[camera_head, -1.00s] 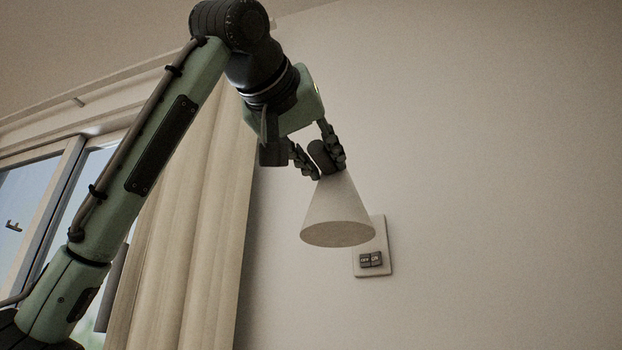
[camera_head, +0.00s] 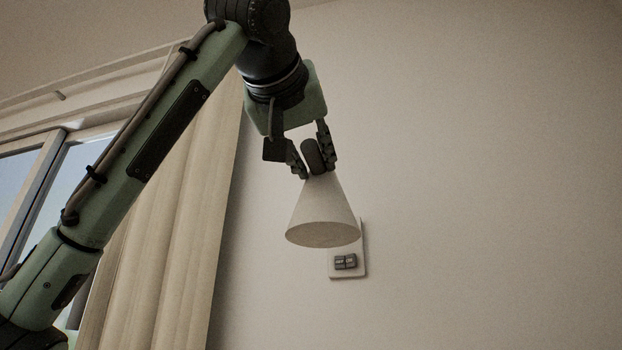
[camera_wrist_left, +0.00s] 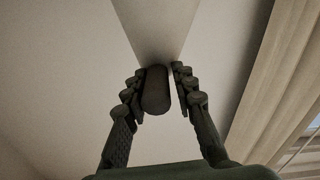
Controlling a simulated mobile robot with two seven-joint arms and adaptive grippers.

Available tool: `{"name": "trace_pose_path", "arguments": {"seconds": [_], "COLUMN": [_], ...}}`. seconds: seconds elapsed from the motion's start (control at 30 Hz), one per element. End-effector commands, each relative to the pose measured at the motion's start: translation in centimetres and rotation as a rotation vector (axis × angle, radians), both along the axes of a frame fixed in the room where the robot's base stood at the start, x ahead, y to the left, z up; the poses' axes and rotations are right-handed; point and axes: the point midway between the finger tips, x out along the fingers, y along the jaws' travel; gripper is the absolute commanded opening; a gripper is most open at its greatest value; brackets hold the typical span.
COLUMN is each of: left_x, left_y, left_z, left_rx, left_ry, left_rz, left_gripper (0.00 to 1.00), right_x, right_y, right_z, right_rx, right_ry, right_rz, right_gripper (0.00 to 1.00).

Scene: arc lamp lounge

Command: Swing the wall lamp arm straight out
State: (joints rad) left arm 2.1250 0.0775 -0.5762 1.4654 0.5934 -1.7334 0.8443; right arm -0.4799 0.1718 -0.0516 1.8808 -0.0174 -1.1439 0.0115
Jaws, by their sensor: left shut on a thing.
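The wall lamp shows as a pale cone shade (camera_head: 324,212) with a dark rounded knob (camera_head: 313,155) at its top, in front of the wall plate (camera_head: 361,262). My left gripper (camera_head: 313,165) has its fingers on both sides of the knob and is shut on it. In the left wrist view the knob (camera_wrist_left: 156,90) sits between the two fingers, with the shade (camera_wrist_left: 155,30) beyond it. The lamp's arm is hidden behind the shade and gripper. My right gripper is not in view.
A beige curtain (camera_head: 165,250) and a window (camera_head: 75,180) are at the left. The wall plate carries two small dark switches (camera_head: 346,262). The wall to the right of the lamp is bare and free.

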Motion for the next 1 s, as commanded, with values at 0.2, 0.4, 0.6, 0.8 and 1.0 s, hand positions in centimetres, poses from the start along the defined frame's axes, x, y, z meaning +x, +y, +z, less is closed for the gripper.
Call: {"name": "trace_pose_path", "arguments": {"seconds": [0.2, 0.4, 0.6, 0.8, 1.0], "left_x": [0.0, 0.0, -1.2, -5.0, -8.9], "left_y": [-0.1, 0.0, 0.3, 1.3, 2.4], "left_z": [0.0, 0.0, 0.1, 0.1, 0.1], "left_rx": [-0.002, -0.001, -0.002, -0.001, -0.001], "left_ry": [0.0, 0.0, -0.002, -0.005, -0.003], "left_rz": [-0.003, -0.001, -0.003, -0.003, -0.002], "left_gripper": [0.43, 0.43, 0.43, 0.43, 0.43], "right_x": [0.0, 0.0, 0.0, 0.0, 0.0], "right_y": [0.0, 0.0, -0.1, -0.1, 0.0], "right_z": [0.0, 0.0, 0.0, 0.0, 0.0], "right_rx": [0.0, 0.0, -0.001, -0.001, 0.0], "right_ry": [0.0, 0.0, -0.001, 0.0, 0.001], "right_rz": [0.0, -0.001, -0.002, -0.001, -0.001], "right_gripper": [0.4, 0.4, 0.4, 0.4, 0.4]}}
